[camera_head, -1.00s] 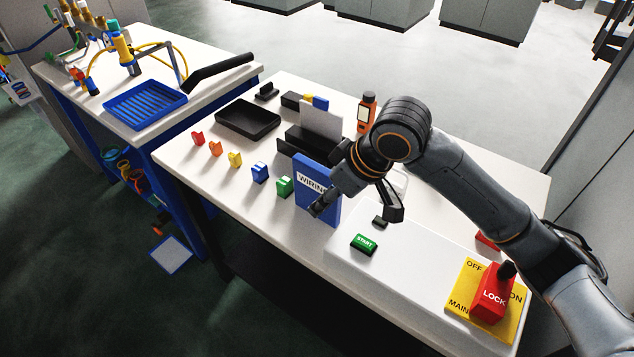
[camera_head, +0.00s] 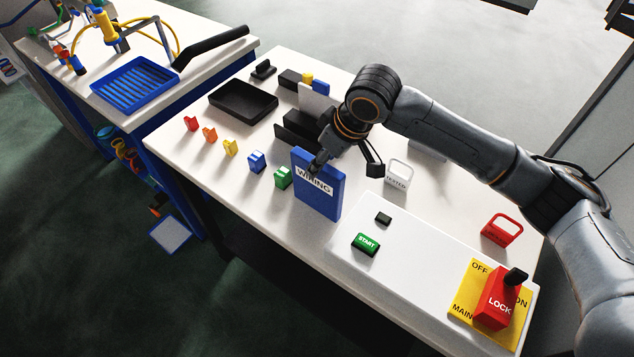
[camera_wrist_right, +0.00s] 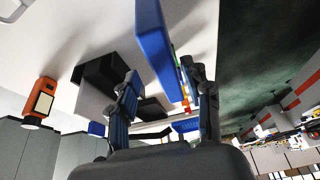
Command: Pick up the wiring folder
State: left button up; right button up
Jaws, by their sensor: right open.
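The blue wiring folder (camera_head: 320,200) stands upright on the white table, its label partly covered by my right gripper. My right gripper (camera_head: 345,166) is open at the folder's upper edge. One finger is in front of the label and the other is out to the right, beyond the folder. In the right wrist view the folder (camera_wrist_right: 157,45) shows as a blue slab between the spread fingers of the gripper (camera_wrist_right: 165,88). I cannot tell whether a finger touches it. My left gripper is not in view.
Several small coloured blocks, such as the green one (camera_head: 283,178), stand left of the folder. A black holder (camera_head: 295,137) is behind it. A white panel with a green START button (camera_head: 366,244) and red LOCK switch (camera_head: 496,298) lies to the right. A TESTED tag (camera_head: 398,173) stands nearby.

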aim_at(317, 186)
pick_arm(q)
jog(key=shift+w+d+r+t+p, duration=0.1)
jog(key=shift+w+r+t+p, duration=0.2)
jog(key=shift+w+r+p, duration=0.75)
pick_arm(e)
jog(key=x, duration=0.2)
jog(key=s+x, duration=0.1)
jog(key=x, duration=0.1)
jog(key=shift+f, duration=0.35)
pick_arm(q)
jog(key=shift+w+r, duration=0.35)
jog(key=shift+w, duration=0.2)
pick_arm(e)
jog(key=shift+f, duration=0.25)
grip_shut()
